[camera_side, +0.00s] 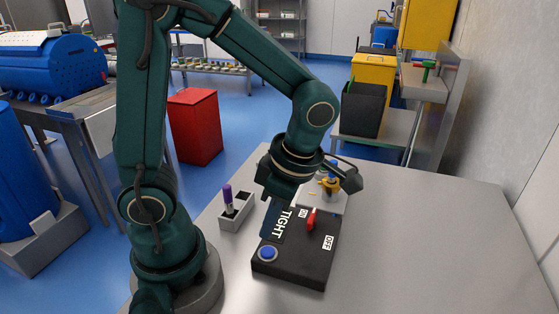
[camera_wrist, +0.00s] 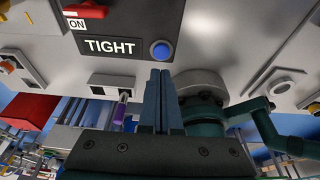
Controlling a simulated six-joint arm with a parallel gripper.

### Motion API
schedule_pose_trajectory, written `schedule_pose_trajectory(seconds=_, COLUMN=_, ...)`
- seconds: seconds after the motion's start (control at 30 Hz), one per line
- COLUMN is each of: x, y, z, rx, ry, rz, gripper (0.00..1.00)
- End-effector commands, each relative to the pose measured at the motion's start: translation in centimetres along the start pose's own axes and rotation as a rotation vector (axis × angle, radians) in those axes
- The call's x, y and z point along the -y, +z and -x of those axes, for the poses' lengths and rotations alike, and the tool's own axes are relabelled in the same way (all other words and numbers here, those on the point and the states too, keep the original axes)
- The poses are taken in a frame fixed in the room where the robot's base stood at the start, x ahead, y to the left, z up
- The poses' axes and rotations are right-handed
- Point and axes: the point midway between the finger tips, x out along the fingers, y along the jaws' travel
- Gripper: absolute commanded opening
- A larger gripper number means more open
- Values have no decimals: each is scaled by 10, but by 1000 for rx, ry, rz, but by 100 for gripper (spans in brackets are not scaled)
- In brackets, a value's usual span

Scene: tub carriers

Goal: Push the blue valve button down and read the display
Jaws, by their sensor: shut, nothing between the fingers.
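A black control box (camera_side: 290,268) sits on the grey table. Its round blue valve button (camera_side: 267,253) is at the near left corner and also shows in the wrist view (camera_wrist: 162,50). The display (camera_side: 284,226) reads TIGHT, and the word is also clear in the wrist view (camera_wrist: 110,47). My gripper (camera_side: 266,234) is shut and empty, its fingers pointing down with the tips close to the button. In the wrist view the fingertips (camera_wrist: 160,72) appear just below the button, with a small gap. Whether the button is pressed in cannot be told.
A red switch lever (camera_side: 311,219) stands on the box between ON and OFF labels. A grey holder (camera_side: 236,216) with a purple-topped item (camera_side: 227,195) is left of the box. A plate with a brass fitting (camera_side: 329,184) is behind. The table's right side is clear.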

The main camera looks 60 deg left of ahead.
Motion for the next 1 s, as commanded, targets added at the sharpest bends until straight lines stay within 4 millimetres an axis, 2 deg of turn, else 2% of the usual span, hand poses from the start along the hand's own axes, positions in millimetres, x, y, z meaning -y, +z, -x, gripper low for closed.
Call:
schedule_pose_trajectory(seconds=0.2, x=-1, y=2, z=46, rx=9, ry=5, rz=-3, gripper=0)
schedule_pose_trajectory(seconds=0.4, x=0, y=1, z=76, rx=6, ry=2, rz=-3, gripper=0)
schedule_pose_trajectory(seconds=0.63, x=0, y=1, z=92, rx=4, ry=0, rz=-3, gripper=0)
schedule_pose_trajectory(seconds=1.0, x=0, y=0, z=94, rx=4, ry=0, rz=-4, gripper=0)
